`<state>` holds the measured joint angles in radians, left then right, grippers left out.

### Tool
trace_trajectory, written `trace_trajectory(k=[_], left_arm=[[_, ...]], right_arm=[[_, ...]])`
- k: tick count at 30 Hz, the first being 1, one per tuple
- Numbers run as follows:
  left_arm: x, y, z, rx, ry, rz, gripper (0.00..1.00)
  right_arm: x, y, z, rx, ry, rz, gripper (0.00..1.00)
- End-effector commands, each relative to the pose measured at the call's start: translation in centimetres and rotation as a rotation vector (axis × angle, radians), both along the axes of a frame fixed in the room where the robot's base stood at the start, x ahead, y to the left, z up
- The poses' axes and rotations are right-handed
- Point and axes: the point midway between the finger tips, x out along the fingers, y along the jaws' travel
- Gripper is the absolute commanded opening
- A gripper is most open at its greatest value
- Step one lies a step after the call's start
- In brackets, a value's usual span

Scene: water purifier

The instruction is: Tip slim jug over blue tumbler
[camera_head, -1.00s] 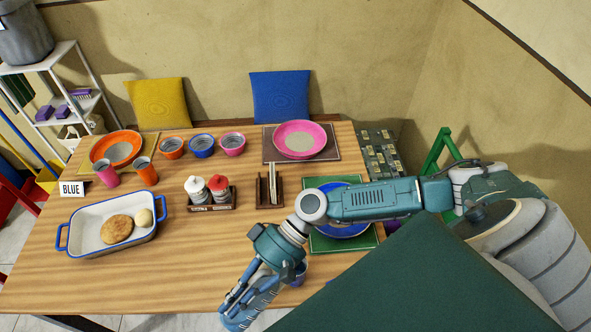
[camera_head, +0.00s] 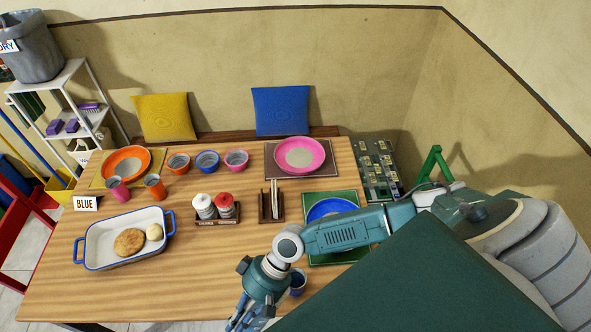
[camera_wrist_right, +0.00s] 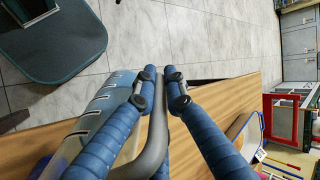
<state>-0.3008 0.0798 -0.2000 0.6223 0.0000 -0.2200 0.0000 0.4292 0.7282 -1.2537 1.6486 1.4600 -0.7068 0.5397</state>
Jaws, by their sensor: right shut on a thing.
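My right gripper (camera_head: 243,321) hangs at the table's near edge, partly cut off by the bottom of the head view. In the right wrist view its blue fingers (camera_wrist_right: 162,76) are shut on the grey handle (camera_wrist_right: 155,135) of a slim jug. The jug's translucent body (camera_wrist_right: 97,105) lies left of the fingers, with dark slot-like marks; I cannot make it out in the head view. A blue tumbler (camera_head: 298,284) stands on the table just right of my right wrist, partly covered by the arm. My left gripper is not in view.
Pink (camera_head: 117,190) and orange (camera_head: 155,188) tumblers stand at the left, near the BLUE sign (camera_head: 86,203). A white tray (camera_head: 95,250) holds bread. A condiment rack (camera_head: 217,220), a napkin holder (camera_head: 271,206) and a blue plate (camera_head: 330,208) lie beyond my arm. The wooden front-middle is clear.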

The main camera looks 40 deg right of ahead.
Motion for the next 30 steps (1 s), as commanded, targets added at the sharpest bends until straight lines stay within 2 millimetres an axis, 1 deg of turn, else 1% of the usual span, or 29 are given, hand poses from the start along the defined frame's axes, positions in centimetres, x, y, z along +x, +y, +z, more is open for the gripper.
trace_trajectory(k=[7, 14, 22, 30], left_arm=[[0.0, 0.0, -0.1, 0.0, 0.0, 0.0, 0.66], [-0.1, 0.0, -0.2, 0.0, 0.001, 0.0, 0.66], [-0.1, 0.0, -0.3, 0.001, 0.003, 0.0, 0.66], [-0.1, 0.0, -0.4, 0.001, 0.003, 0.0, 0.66]], right_arm=[[0.2, 0.1, 0.1, -0.022, -0.008, 0.0, 0.0], [0.3, 0.6, -0.3, -0.113, -0.019, -0.003, 0.0], [0.2, 2.0, -1.1, -0.272, -0.037, -0.008, 0.0], [0.1, 3.0, -3.2, -0.508, -0.058, -0.014, 0.0]])
